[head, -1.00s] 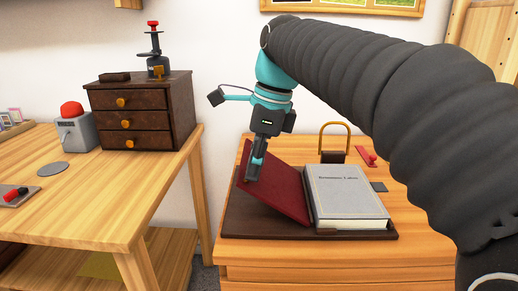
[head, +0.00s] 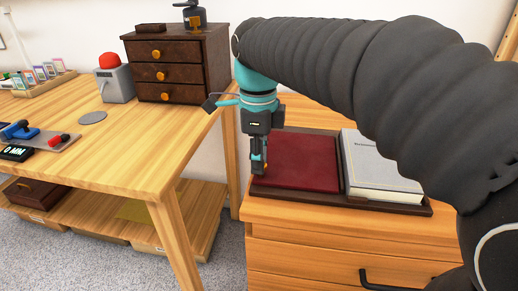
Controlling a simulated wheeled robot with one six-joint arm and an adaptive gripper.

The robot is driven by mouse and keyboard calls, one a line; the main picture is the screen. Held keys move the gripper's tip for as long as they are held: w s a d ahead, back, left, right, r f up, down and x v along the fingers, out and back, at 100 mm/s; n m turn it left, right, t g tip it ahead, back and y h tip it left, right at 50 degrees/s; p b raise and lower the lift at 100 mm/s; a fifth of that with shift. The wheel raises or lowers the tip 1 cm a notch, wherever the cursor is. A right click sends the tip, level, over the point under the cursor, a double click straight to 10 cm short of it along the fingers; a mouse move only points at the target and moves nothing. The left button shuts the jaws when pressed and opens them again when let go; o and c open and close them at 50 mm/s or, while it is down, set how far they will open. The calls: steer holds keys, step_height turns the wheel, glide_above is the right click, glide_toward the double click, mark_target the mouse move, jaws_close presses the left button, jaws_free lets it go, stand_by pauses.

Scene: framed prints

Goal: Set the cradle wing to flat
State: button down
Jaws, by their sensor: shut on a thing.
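The cradle's red wing (head: 300,162) lies flat, or very nearly so, on the dark brown cradle base (head: 395,208). A grey book (head: 378,165) lies on the cradle to the right of the wing. My gripper (head: 258,168) points down at the wing's left edge, its fingers close together. The fingers hide part of that edge, so the grip itself is hard to make out.
The cradle stands on a wooden cabinet (head: 350,246) with a black drawer handle. To the left, a wooden table (head: 120,150) carries a dark drawer chest (head: 170,68) and a grey box with a red button (head: 113,80). A gap separates table and cabinet.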

steer(key=shift+a+f, duration=0.3)
steer(key=shift+f, duration=0.2)
steer(key=c, duration=1.3)
jaws_free()
steer(key=o, duration=0.4)
steer(key=shift+a+f, duration=0.15)
steer(key=shift+a, duration=0.15)
steer(key=shift+c, duration=0.2)
steer(key=shift+d+r, duration=0.2)
steer(key=shift+d, duration=0.1)
steer(key=shift+w+r, duration=0.1)
step_height(320, 180, up, 12)
steer(key=shift+a, duration=0.1)
